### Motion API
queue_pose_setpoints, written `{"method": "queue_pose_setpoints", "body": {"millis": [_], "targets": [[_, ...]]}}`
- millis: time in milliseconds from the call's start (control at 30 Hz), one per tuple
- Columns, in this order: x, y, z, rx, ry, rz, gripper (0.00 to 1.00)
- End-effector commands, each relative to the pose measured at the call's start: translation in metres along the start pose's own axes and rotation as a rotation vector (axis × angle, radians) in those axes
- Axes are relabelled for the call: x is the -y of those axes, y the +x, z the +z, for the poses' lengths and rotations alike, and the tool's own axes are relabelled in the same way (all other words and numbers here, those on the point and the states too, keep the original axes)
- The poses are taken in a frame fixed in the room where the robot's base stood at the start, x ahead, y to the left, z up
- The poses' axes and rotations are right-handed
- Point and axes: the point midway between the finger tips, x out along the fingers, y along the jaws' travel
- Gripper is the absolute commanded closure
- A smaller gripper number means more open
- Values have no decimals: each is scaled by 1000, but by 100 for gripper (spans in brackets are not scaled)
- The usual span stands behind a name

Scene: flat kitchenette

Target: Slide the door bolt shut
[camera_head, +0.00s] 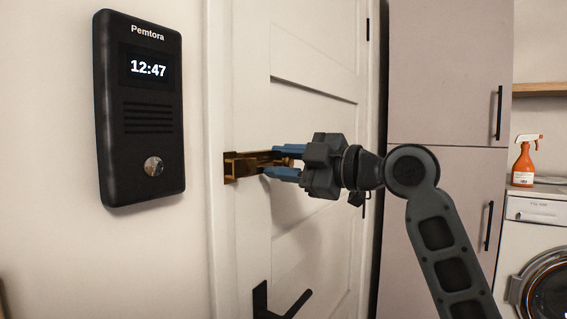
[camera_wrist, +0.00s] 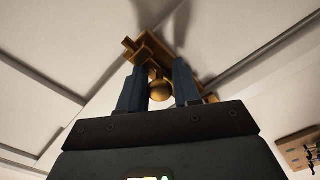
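The brass door bolt (camera_head: 250,163) is mounted sideways on the white door (camera_head: 315,100), near its left edge. The wrist view shows its brass body (camera_wrist: 150,47) and a round brass knob (camera_wrist: 160,91). My gripper (camera_head: 275,162) reaches in from the right with its two blue fingers apart, one above the other at the bolt. In the wrist view the fingers (camera_wrist: 159,75) stand on either side of the knob, very close to it; whether one touches it I cannot tell. The fingers partly hide the bolt, and how far its bar extends is unclear.
A black door handle (camera_head: 280,300) is below the bolt. A black intercom panel (camera_head: 140,108) hangs on the wall at left. Tall cabinets (camera_head: 445,75), an orange spray bottle (camera_head: 524,162) and a washing machine (camera_head: 540,250) are at right.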

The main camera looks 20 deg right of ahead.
Motion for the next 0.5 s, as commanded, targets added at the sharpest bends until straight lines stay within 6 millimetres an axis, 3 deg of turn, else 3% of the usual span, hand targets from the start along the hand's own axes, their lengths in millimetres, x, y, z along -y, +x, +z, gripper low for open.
{"method": "queue_pose_setpoints", "body": {"millis": [200,500], "targets": [[0,0,0,0,2,0,100],[0,0,0,0,3,-1,100]]}}
